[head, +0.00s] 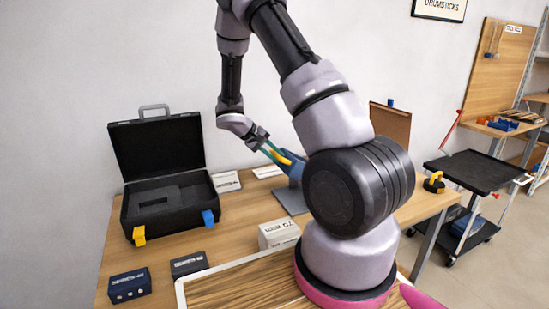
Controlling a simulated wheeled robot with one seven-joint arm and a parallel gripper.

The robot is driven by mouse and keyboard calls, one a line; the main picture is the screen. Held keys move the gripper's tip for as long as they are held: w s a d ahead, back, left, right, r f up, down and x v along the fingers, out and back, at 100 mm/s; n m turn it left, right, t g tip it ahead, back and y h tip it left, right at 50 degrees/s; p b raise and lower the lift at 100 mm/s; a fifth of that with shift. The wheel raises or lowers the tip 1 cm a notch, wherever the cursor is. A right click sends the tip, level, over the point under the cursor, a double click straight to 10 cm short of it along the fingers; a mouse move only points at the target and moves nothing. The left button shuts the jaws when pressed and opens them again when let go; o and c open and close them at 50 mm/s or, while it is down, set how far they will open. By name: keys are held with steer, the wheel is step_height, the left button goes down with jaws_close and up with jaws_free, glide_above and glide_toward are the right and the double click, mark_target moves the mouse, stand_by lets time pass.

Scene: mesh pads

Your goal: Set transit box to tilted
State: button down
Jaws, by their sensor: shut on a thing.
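A black hard case (172,227), which I take for the transit box, stands on the wooden table at the left. Its lid (158,148) is raised behind it, with a grey handle on top. A yellow latch and a blue latch are on its front. My gripper (266,147) is to the right of the case, apart from it and above the table. It is shut on a thin teal and yellow tool (277,154), beside a blue stand (291,166). My arm hides part of the stand, and the fingertips are small in view.
A black trolley (472,171) stands on the floor at the right. Table surface between case and stand is mostly clear.

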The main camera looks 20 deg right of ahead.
stand_by(0.3)
steer(key=c, duration=0.8)
jaws_free()
steer(key=shift+o, duration=0.2)
steer(key=shift+r, duration=0.1)
steer(key=v, duration=1)
steer(key=shift+a+r, duration=0.2)
steer(key=shift+a, duration=0.05)
steer(key=s+a+r+m+t+y, duration=0.1)
steer(key=s+a+r+t+y, duration=0.1)
steer(key=s+r, duration=0.6)
steer(key=s+a+r+m+t+y, duration=0.1)
steer(key=s+a+r+t+y, duration=0.1)
steer(key=s+r+y, duration=0.3)
steer(key=s+a+r+m+t+y, duration=0.2)
steer(key=s+r+t+y, duration=0.1)
steer(key=s+r, duration=0.8)
steer(key=shift+s+a+r+y, duration=0.3)
steer(key=shift+s+y, duration=0.1)
steer(key=shift+s, duration=0.4)
